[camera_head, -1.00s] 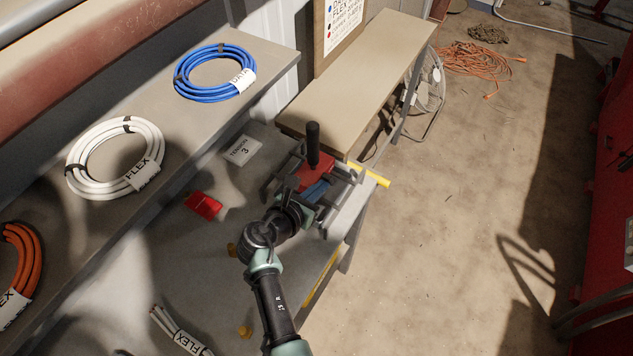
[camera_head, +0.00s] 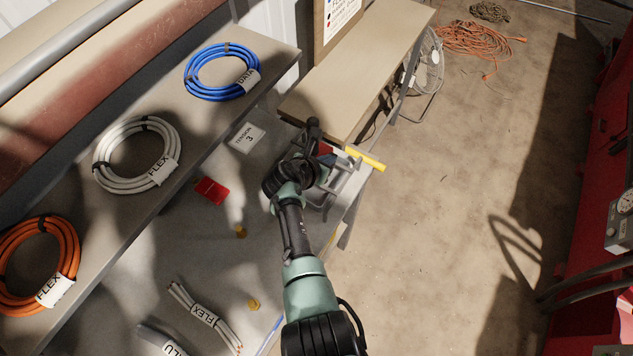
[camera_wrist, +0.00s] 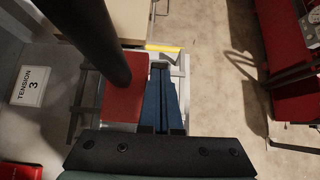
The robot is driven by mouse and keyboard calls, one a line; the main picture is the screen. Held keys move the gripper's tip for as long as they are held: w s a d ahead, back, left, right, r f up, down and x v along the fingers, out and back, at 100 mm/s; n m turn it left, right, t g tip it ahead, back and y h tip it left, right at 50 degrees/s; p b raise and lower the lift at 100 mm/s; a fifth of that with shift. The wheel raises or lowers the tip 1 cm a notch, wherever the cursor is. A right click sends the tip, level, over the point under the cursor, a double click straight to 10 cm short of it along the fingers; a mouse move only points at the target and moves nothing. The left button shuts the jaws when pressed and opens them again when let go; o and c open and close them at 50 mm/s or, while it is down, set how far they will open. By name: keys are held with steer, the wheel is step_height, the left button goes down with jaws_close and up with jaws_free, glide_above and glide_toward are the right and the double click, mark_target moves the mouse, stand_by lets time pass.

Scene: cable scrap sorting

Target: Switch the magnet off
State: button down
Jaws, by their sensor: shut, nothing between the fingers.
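A red block (camera_wrist: 124,101) with a thick black lever (camera_wrist: 92,38) stands in a grey metal frame (camera_wrist: 85,105) at the bench end. I take it for the magnet and its switch, but no label shows. The lever (camera_head: 313,128) also shows in the head view, its lower part hidden by my wrist. My gripper (camera_wrist: 161,70) has two blue fingers held together with nothing between them. In the wrist view they lie just right of the red block and lever. Whether they touch either one I cannot tell.
A yellow bar (camera_head: 365,159) sticks out right of the frame. A "TENSION 3" card (camera_head: 247,138) and a red item (camera_head: 211,190) lie on the bench, left of my arm. Blue, white and orange cable coils lie on the shelf. Floor (camera_head: 440,220) to the right is open.

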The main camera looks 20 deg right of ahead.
steer(key=shift+r, duration=0.1)
steer(key=shift+r+p, duration=0.75)
steer(key=shift+p, duration=0.1)
steer(key=s+a+r+p, duration=0.4)
steer(key=a+r, duration=0.1)
steer(key=r, duration=0.6)
steer(key=shift+a, duration=0.2)
steer(key=shift+s+r, duration=0.1)
stand_by(0.3)
